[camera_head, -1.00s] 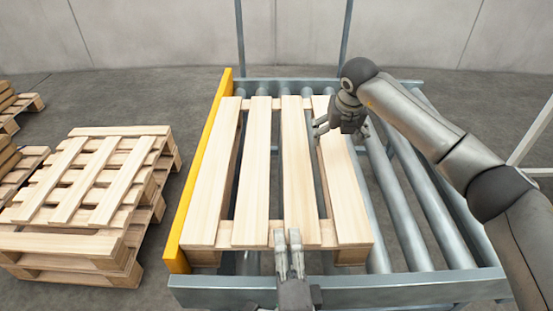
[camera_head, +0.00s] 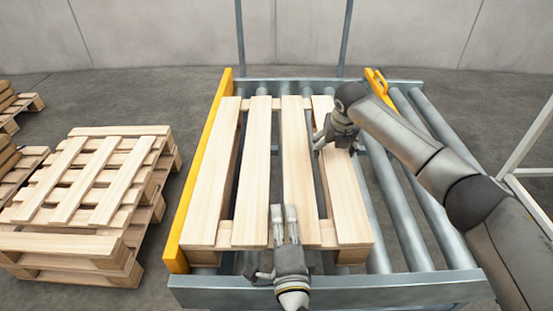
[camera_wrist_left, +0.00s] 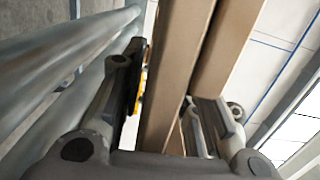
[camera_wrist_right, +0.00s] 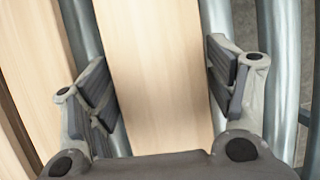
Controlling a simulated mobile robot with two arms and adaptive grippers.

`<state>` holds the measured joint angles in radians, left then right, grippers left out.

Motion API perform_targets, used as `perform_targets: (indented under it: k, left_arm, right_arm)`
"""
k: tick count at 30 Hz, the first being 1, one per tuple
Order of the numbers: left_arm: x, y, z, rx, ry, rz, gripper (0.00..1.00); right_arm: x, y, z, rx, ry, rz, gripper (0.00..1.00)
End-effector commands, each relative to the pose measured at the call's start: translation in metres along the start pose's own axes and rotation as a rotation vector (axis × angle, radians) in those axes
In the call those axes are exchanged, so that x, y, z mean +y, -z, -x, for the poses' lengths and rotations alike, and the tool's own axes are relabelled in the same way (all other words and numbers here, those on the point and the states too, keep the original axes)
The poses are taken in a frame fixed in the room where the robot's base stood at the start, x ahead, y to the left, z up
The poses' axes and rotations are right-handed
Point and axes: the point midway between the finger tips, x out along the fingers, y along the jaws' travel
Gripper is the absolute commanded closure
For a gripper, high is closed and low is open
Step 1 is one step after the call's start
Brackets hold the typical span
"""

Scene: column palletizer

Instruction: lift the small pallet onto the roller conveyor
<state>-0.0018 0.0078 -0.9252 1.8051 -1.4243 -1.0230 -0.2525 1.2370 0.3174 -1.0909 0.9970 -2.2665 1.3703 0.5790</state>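The small pallet (camera_head: 258,170) of pale wood lies flat on the roller conveyor (camera_head: 405,210), against the yellow side rail (camera_head: 198,185). My left gripper (camera_head: 284,212) is at the pallet's near end, by the third slat. In the left wrist view, its spread fingers (camera_wrist_left: 172,95) have pale boards (camera_wrist_left: 180,70) between them, with a gap at the left finger. My right gripper (camera_head: 336,146) is over the far part of the right-hand slat. In the right wrist view, its open fingers (camera_wrist_right: 165,85) straddle that slat (camera_wrist_right: 152,55); contact is unclear.
A stack of pallets (camera_head: 95,190) stands on the floor left of the conveyor, with more pallets at the far left. A yellow piece (camera_head: 377,84) sits at the conveyor's far right. Bare rollers lie right of the pallet. A pale frame (camera_head: 530,145) stands at the right.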

Motion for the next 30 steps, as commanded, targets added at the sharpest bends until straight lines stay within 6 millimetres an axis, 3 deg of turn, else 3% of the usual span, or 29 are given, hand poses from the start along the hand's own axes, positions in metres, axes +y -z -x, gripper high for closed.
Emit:
perform_targets:
  k: [1, 5, 16, 30]
  left_arm:
    - [0.0000, 0.0000, 0.0001, 0.000, 0.000, 0.000, 0.82]
    - [0.0001, 0.0000, 0.0002, 0.000, 0.000, 0.000, 0.99]
    - [0.0008, -0.0001, 0.0005, 0.000, -0.002, -0.001, 1.00]
    - [-0.0066, 0.0003, 0.0000, 0.000, 0.005, -0.001, 1.00]
  right_arm:
    - [0.0000, 0.0000, 0.0001, 0.000, 0.000, 0.000, 0.36]
    - [0.0000, -0.0001, 0.0002, 0.000, 0.000, 0.000, 0.53]
    - [0.0000, -0.0001, 0.0003, 0.000, -0.001, 0.000, 1.00]
    - [0.0007, -0.0052, 0.0072, -0.009, -0.004, -0.001, 1.00]
